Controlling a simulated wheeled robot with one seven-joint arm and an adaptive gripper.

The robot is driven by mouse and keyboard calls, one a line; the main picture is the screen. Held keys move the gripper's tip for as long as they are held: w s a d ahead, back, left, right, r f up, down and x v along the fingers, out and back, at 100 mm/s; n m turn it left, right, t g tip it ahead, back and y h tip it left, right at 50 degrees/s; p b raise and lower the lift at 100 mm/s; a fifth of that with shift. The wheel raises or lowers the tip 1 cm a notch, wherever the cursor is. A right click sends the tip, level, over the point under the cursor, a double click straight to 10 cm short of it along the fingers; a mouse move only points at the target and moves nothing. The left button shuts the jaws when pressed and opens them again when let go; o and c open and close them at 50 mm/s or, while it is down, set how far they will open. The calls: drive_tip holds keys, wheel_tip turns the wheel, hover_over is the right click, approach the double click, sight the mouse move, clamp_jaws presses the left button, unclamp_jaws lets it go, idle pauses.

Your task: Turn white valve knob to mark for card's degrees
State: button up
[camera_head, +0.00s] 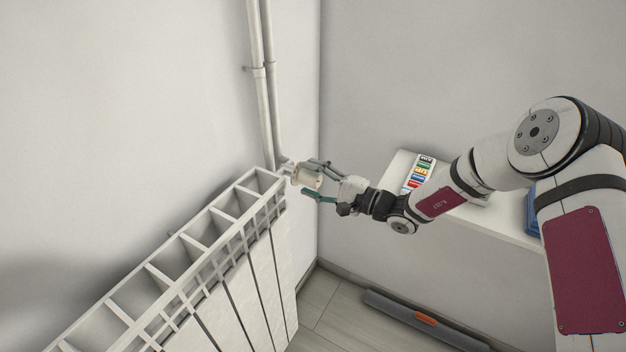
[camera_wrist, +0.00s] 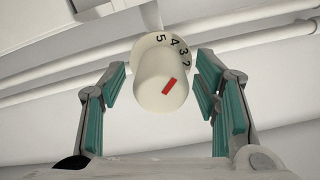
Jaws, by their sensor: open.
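The white valve knob (camera_head: 307,176) sits at the far end of the radiator, by the wall pipes. In the wrist view the knob (camera_wrist: 160,82) shows a red mark on its face, and the numbers 5, 4, 3, 2 run along the collar behind it. The red mark lies toward the lower right of the face. My gripper (camera_head: 322,182) is open, with one teal-padded finger on each side of the knob; gaps show between pads and knob in the wrist view (camera_wrist: 162,90). The card (camera_head: 418,173) with coloured bands lies on a white shelf; its text is too small to read.
The white radiator (camera_head: 245,221) runs along the left wall. Two vertical pipes (camera_head: 264,90) rise behind the knob. The white shelf (camera_head: 492,224) is under my arm, with a blue object (camera_head: 532,214) at its right. A dark roll with an orange band (camera_head: 425,319) lies on the floor.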

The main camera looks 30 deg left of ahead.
drive_tip(key=d, duration=1.2)
drive_tip(key=shift+s, duration=0.45)
drive_tip(key=shift+r, duration=0.1)
drive_tip(key=s+d+r+n+g+h, duration=0.4)
drive_tip(key=s+d+r+n+h, duration=0.3)
drive_tip(key=s+r, duration=0.55)
drive_tip(key=s+d+r+m+t+h, duration=0.1)
drive_tip(key=s+d+r+t+h, duration=0.1)
drive_tip(key=s+d, duration=0.3)
drive_tip(key=s+d+r+m+t+h, duration=0.1)
drive_tip(key=s+d+r+t+h, duration=0.2)
drive_tip(key=d, duration=1)
drive_tip(key=s+d+r+m+t+h, duration=0.1)
drive_tip(key=s+d+r+t+h, duration=0.1)
drive_tip(key=s+d+r+h, duration=0.3)
drive_tip(key=s+d+h, duration=0.1)
drive_tip(key=s+d, duration=0.1)
drive_tip(key=d, duration=0.2)
drive_tip(key=shift+s+d+r+t, duration=0.15)
drive_tip(key=shift+d+r+t, duration=0.05)
drive_tip(key=shift+r+t, duration=0.15)
